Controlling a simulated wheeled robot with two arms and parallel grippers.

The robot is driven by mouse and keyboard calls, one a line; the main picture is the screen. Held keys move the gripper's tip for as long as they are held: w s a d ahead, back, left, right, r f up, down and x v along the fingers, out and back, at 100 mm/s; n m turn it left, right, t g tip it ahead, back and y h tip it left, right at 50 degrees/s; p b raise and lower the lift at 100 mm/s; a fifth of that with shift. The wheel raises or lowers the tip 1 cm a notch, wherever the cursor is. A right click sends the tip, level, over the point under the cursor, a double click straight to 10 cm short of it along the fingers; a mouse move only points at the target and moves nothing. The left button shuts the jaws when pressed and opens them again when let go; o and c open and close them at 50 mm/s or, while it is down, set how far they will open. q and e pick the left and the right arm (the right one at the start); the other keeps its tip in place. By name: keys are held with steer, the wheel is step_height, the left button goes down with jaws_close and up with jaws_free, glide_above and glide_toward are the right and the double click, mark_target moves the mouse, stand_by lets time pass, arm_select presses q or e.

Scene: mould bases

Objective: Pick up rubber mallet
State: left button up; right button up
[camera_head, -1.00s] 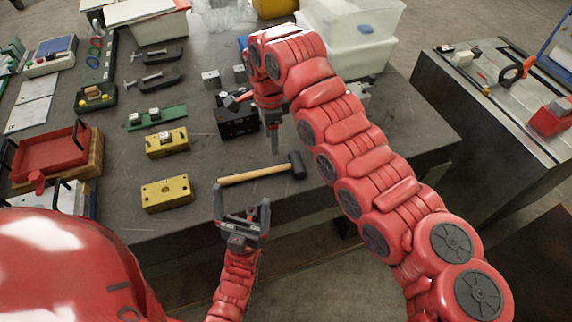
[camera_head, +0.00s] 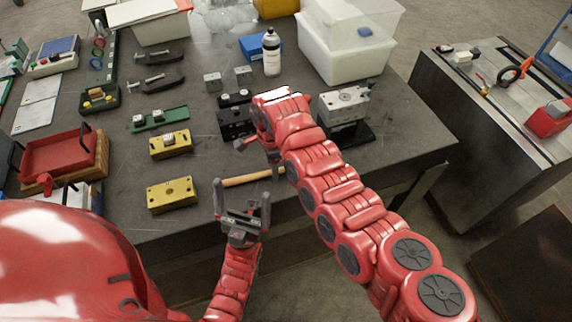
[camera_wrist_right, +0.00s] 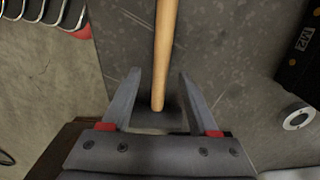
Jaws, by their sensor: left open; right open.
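The rubber mallet has a light wooden handle (camera_head: 245,179) and a dark head. It lies on the grey table near its front edge. In the head view my right arm and gripper (camera_head: 277,167) cover most of the mallet's head. In the right wrist view my right gripper (camera_wrist_right: 158,76) is open, with the wooden handle (camera_wrist_right: 165,45) and dark head (camera_wrist_right: 157,119) showing between its two fingers. I cannot tell whether the fingers touch it. My left gripper (camera_head: 243,198) is open and empty, in front of the handle, with its fingers pointing toward it.
Yellow blocks (camera_head: 172,194) stand left of the mallet. A black block (camera_head: 235,124) stands behind it, and a grey metal block (camera_head: 343,104) on a dark base is to the right. A white bottle (camera_head: 271,54) and a clear bin (camera_head: 345,50) stand farther back.

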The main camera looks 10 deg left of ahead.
steer(key=shift+f, duration=0.6)
steer(key=shift+c, duration=0.2)
jaws_close()
stand_by(0.8)
